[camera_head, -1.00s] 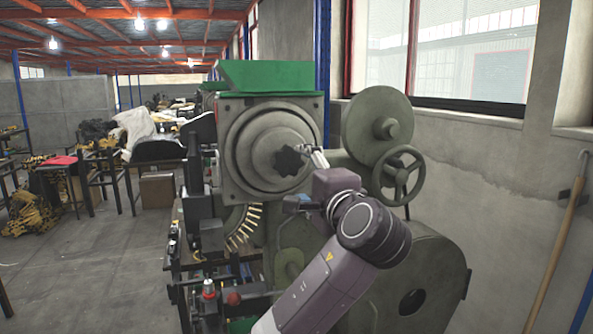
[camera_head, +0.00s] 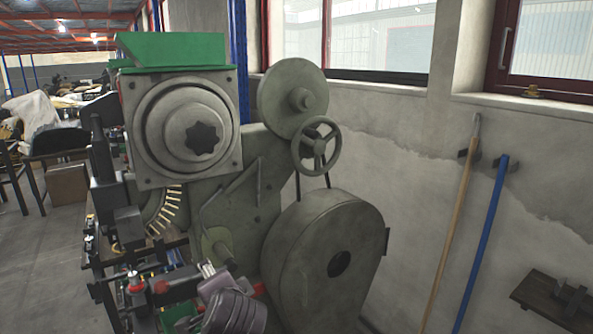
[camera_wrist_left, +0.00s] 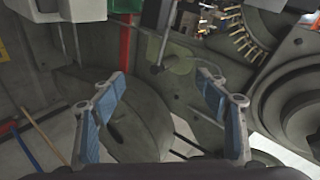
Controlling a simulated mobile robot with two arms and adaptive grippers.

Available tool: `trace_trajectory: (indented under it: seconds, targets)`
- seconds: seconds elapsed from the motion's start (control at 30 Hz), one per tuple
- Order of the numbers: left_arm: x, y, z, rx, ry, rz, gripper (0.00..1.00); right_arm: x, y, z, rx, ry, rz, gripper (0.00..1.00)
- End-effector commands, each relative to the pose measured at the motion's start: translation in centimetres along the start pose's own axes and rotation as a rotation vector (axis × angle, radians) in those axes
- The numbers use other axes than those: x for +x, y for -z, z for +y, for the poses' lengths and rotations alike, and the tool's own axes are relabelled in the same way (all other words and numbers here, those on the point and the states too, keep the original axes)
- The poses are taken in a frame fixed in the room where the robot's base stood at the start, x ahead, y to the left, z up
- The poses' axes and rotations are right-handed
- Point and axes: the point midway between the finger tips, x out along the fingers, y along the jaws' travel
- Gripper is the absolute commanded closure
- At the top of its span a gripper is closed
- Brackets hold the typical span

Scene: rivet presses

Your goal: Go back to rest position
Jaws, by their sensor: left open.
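The rivet press (camera_head: 190,85) stands left of centre in the head view, with a green top, a round front and a dark star knob (camera_head: 203,138). Part of my arm (camera_head: 238,308) shows at the bottom of the head view, low in front of the press and apart from the knob. In the left wrist view my left gripper (camera_wrist_left: 160,78) is open, with two blue-padded fingers spread wide and nothing between them. Behind the fingers are grey press parts and a row of brass-coloured rivets (camera_wrist_left: 243,40). My right gripper is not in view.
A handwheel (camera_head: 317,146) and a large round housing (camera_head: 332,255) stick out on the press's right. A wooden pole (camera_head: 452,220) and a blue pole (camera_head: 487,240) lean on the wall. Open floor (camera_head: 35,265) lies at the left.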

Motion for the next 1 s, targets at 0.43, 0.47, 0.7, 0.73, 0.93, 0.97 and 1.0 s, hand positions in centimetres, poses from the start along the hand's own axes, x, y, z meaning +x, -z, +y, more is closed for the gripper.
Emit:
trace_trajectory:
  seconds: [0.43, 0.47, 0.7, 0.73, 0.93, 0.97, 1.0]
  targets:
    - [-4.4, -18.3, 21.6, -0.414, -0.478, -0.173, 0.32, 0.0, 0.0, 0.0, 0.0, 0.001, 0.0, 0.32]
    - [-5.1, -19.3, 22.6, -0.438, -0.5, -0.188, 0.32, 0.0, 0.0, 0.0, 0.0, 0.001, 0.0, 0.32]
    - [-9.9, -24.8, 27.1, -0.579, -0.614, -0.291, 0.32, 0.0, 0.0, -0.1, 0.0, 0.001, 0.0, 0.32]
    - [-10.4, -25.3, 27.4, -0.594, -0.625, -0.303, 0.32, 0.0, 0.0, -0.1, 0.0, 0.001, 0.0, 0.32]
    - [-14.0, -28.3, 29.4, -0.673, -0.684, -0.376, 0.32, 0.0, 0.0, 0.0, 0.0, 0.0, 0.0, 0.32]
    - [-14.5, -28.8, 29.7, -0.684, -0.692, -0.388, 0.32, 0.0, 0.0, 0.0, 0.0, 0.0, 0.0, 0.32]
    - [-13.3, -28.6, 30.5, -0.68, -0.691, -0.387, 0.32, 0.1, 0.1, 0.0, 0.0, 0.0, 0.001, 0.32]
